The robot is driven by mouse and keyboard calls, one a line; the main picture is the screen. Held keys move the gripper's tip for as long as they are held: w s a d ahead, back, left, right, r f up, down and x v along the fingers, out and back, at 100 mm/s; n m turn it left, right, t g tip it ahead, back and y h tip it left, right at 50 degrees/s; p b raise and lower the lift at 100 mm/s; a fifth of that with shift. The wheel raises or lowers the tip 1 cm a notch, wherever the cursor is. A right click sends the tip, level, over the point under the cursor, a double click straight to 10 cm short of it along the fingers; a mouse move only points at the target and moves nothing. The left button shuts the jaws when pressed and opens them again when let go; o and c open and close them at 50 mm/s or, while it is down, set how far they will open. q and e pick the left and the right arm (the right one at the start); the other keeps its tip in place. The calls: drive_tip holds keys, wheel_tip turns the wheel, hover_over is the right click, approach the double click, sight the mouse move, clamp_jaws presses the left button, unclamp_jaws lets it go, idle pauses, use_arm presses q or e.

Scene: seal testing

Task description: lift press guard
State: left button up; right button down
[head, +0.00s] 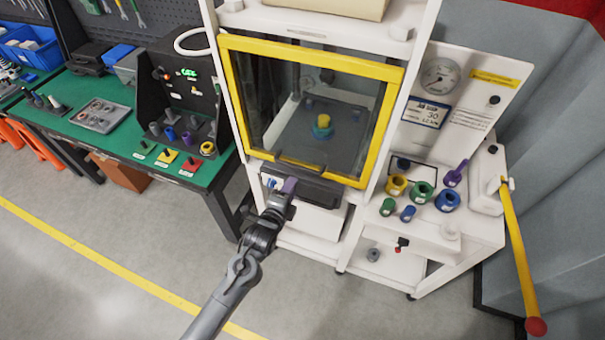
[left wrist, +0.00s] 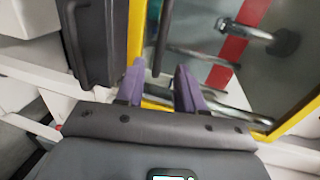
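The press guard is a clear panel in a yellow frame (head: 232,95), lowered across the front of the white press. A dark handle bar (head: 303,166) runs along its lower edge. In the left wrist view the yellow frame (left wrist: 136,35) and a thin dark bar (left wrist: 163,35) show just beyond the fingers. My left gripper (head: 289,184) is just below the guard's lower edge. Its purple fingers (left wrist: 160,66) are apart, with the bar's near end appearing between or just beyond the tips; contact cannot be told. My right gripper is not in view.
Behind the panel a yellow-and-teal part (head: 322,127) stands on the press plate. A white side table (head: 430,232) holds several coloured rings and plugs. A yellow lever (head: 515,245) with a red knob is at the right. A green bench (head: 120,145) stands left.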

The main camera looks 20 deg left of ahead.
sight(302, 167)
use_arm(q)
drive_tip(key=x, duration=1)
drive_tip(key=shift+w+r, duration=0.1)
drive_tip(key=shift+w, duration=0.15)
drive_tip(key=shift+a, duration=0.1)
drive_tip(key=shift+c, duration=0.5)
clamp_jaws()
